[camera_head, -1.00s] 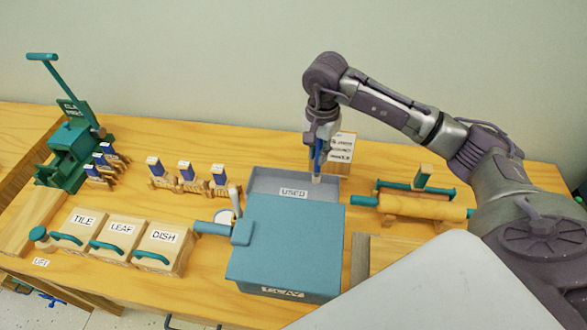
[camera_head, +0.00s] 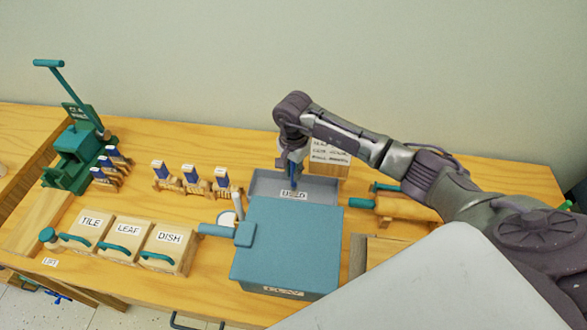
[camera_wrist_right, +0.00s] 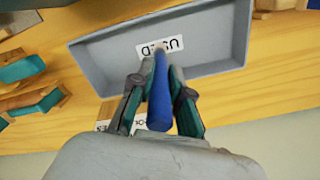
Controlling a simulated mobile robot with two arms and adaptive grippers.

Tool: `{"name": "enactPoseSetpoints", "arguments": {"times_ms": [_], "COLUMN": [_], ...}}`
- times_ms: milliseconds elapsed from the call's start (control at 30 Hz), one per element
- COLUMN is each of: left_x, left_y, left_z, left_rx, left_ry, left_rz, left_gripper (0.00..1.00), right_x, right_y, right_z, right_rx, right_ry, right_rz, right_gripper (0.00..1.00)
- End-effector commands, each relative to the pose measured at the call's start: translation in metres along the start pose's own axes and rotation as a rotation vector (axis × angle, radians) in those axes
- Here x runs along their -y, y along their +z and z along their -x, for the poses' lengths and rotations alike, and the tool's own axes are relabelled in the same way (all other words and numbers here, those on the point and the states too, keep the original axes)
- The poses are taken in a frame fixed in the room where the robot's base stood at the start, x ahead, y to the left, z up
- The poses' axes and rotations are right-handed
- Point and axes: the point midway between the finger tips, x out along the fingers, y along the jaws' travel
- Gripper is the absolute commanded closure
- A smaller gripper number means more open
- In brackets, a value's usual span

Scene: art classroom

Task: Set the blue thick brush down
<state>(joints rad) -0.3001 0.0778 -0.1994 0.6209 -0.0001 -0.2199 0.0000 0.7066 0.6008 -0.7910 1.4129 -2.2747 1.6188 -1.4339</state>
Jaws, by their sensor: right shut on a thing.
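The blue thick brush (camera_wrist_right: 160,95) is held between the fingers of my right gripper (camera_wrist_right: 160,88), which is shut on it. In the head view the brush (camera_head: 293,171) points down at the grey tray labelled USED (camera_head: 263,188), and my right gripper (camera_head: 291,158) is over the tray's back part. In the wrist view the tray (camera_wrist_right: 100,62) lies beyond the fingers, and the brush tip overlaps its label. I cannot tell whether the tip touches the tray. My left gripper is not in view.
A blue-grey box (camera_head: 288,240) stands directly in front of the tray. Blue-topped brushes on wooden rests (camera_head: 190,181) stand to the left. Lidded boxes (camera_head: 128,240) labelled TILE, LEAF and DISH are at front left. A green press (camera_head: 78,150) is far left, a roller (camera_head: 405,207) right.

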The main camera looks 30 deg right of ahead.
Motion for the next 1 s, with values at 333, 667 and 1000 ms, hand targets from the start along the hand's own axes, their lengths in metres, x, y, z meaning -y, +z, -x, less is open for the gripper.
{"name": "enactPoseSetpoints", "arguments": {"times_ms": [333,667,1000], "left_x": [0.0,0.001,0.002], "left_y": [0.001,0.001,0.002], "left_z": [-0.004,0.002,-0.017], "left_rx": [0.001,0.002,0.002], "left_ry": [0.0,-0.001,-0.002], "left_rz": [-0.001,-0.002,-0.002], "left_gripper": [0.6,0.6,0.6], "right_x": [0.0,0.0,0.001], "right_y": [0.0,0.0,-0.001], "right_z": [-0.003,0.003,0.064], "right_rx": [0.0,0.001,-0.005], "right_ry": [0.0,0.0,-0.006], "right_rz": [0.0,0.0,0.002], "right_gripper": [0.58,0.58,0.58]}}
